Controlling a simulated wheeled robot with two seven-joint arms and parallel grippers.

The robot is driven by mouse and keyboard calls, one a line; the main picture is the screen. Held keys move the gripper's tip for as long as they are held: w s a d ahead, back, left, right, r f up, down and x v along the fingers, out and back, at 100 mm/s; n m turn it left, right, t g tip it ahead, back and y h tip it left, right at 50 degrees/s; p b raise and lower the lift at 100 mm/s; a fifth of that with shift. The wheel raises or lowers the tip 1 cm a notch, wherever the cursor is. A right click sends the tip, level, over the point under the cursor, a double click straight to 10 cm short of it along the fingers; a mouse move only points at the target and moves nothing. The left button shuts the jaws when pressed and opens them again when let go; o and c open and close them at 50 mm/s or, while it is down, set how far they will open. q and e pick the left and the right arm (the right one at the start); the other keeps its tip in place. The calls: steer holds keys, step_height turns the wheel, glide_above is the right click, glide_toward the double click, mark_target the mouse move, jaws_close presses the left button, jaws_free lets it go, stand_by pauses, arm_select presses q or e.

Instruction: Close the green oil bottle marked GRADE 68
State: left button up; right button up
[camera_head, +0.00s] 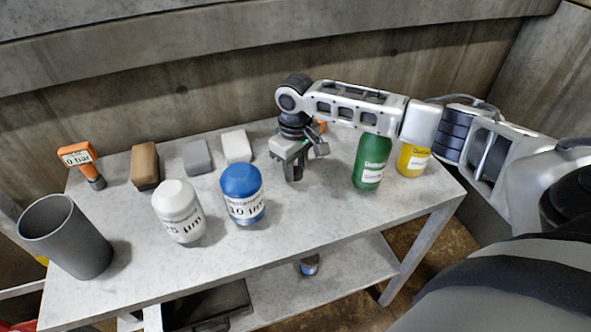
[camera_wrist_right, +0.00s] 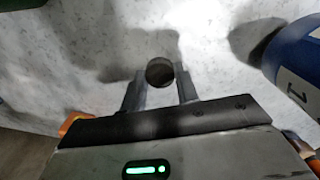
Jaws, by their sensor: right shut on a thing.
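The green bottle (camera_head: 371,162) stands upright at the right of the table. Its top is hidden behind my right arm, and its label is too small to read. My right gripper (camera_head: 292,177) points down, left of the green bottle and apart from it, low over the table. In the right wrist view my right gripper (camera_wrist_right: 160,82) is shut on a small dark round piece (camera_wrist_right: 159,71), which looks like a cap. My left gripper is not in view.
A yellow bottle (camera_head: 413,160) stands right of the green one. A blue canister (camera_head: 242,195) and a white canister (camera_head: 178,211) stand left of the gripper. The table's front middle is clear.

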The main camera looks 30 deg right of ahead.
mark_target(296, 172)
steer(key=shift+r, duration=0.65)
step_height(296, 172, up, 2)
steer(key=shift+s+r, duration=0.1)
steer(key=shift+r, duration=0.1)
steer(key=s+a+r+p, duration=0.1)
steer(key=s+a+r, duration=0.3)
steer(key=s+r, duration=0.5)
steer(key=s, duration=0.4)
steer(key=shift+r, duration=0.15)
steer(key=shift+s+a, duration=0.1)
steer(key=w+a+m, duration=0.3)
steer(key=a, duration=0.3)
steer(key=shift+w+a+r, duration=0.35)
steer(key=shift+w+r, duration=0.05)
